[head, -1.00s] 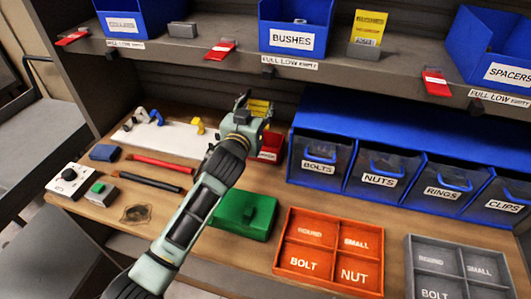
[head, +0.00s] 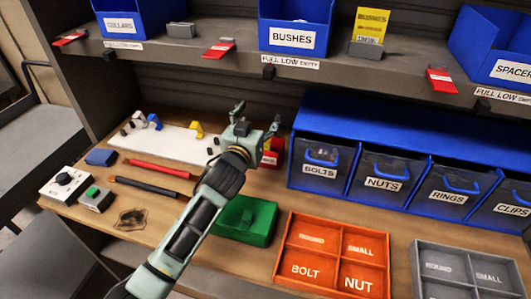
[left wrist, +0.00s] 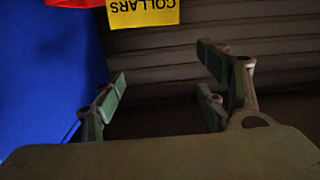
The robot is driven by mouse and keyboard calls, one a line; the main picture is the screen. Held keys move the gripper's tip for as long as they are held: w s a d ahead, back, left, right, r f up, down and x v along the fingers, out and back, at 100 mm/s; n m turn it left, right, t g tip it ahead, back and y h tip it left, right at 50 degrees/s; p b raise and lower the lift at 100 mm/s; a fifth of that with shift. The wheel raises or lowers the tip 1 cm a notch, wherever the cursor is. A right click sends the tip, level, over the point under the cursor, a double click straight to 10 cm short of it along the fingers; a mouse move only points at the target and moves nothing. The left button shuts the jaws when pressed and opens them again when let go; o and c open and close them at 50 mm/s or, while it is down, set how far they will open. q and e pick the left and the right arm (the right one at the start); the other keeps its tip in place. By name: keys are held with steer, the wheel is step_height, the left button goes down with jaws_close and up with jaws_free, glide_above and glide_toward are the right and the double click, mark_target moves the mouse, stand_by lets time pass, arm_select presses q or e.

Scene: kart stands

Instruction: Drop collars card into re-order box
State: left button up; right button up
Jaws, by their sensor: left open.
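The yellow collars card (left wrist: 142,12) shows upside down at the top edge of the left wrist view, beyond the open fingers and not between them. A red thing (left wrist: 78,3) is beside it at the top left, cut off. In the head view a small red box (head: 272,152) with a white label stands at the back of the bench, partly behind my left gripper (head: 255,112). I cannot read its label or tell whether the card is inside it. My left gripper is open and empty, raised just above and left of that box. My right gripper is out of view.
The blue bin unit (head: 400,130) stands right of the red box. The shelf above carries blue bins, red sliders and a yellow bushes card (head: 369,25). A green box (head: 246,220), an orange tray (head: 333,240) and a grey tray (head: 462,270) fill the front.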

arm_select(q)
steer(key=shift+s, duration=0.1)
steer(key=v, duration=1.2)
